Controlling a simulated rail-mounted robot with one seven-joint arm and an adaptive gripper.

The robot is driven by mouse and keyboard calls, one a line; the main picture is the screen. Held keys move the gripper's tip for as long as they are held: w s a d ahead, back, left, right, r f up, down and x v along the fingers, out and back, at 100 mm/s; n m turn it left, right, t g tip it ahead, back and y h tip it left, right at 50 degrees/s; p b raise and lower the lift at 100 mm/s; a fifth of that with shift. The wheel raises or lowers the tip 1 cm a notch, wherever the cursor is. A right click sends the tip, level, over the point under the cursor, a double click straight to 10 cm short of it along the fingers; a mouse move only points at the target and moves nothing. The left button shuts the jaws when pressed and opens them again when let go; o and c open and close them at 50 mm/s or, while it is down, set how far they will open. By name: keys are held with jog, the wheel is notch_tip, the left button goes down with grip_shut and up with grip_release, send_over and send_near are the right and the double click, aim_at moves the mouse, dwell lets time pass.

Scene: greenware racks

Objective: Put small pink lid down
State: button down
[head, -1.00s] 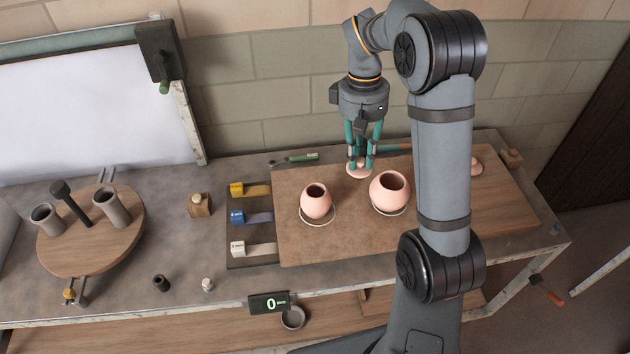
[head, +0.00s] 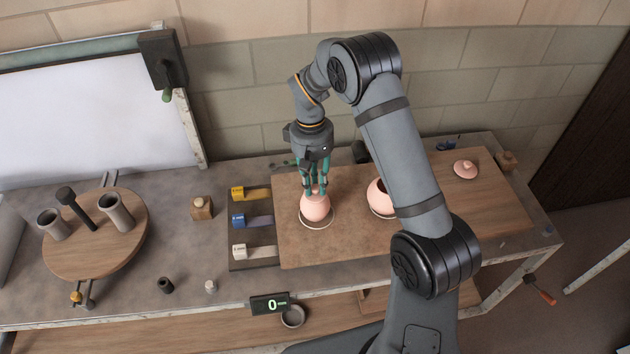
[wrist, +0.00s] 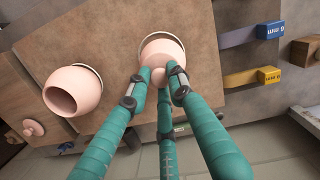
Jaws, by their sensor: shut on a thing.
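My gripper (head: 313,189) is shut on the small pink lid, gripping its knob (wrist: 157,75) between the teal fingers. The lid is at the mouth of the left pink jar (head: 316,211), which stands upright inside a white ring on the brown board (head: 350,242). The jar also shows under the fingers in the wrist view (wrist: 165,49). The fingers hide most of the seam, so I cannot tell whether the lid rests on the rim. The right pink jar (head: 378,198) is open, partly behind my arm; its dark mouth shows in the wrist view (wrist: 60,99).
Another pink lid (head: 465,170) lies on the right part of the board. A rack with yellow, blue and white tagged pieces (head: 252,220) is left of the board. A round wooden turntable (head: 120,245) with grey cups stands farther left.

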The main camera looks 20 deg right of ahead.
jog(key=c, duration=1.5)
grip_release()
jog(key=shift+c, duration=0.2)
notch_tip(320, 180, up, 12)
jog(key=w, duration=0.1)
jog(key=shift+w+b, duration=0.15)
jog(key=shift+b, duration=0.2)
jog(key=shift+a, duration=0.1)
